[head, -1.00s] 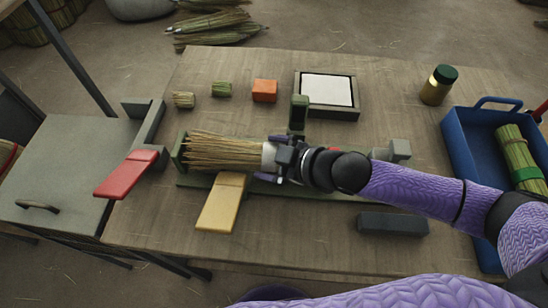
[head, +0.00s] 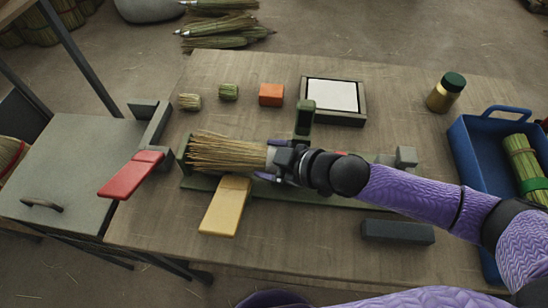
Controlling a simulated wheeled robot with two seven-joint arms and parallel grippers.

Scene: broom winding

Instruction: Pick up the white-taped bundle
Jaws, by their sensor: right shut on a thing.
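The white-taped bundle (head: 228,153) is a sheaf of straw lying at the left end of a long green fixture (head: 334,200), bristles toward the left. Its white tape (head: 270,157) shows as a narrow band at its right end. My right gripper (head: 271,159) comes in from the right, and its purple fingers are shut on the bundle at the tape. The gripper hides the bundle's right end. I cannot tell whether the bundle is clear of the fixture. My left gripper is not in view.
A green upright (head: 305,118) stands just behind the gripper. A yellow paddle (head: 225,208) and a red paddle (head: 132,176) lie at the left. A dark block (head: 397,231), a white-topped tray (head: 333,116), a jar (head: 446,93) and a blue crate (head: 470,160) stand around.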

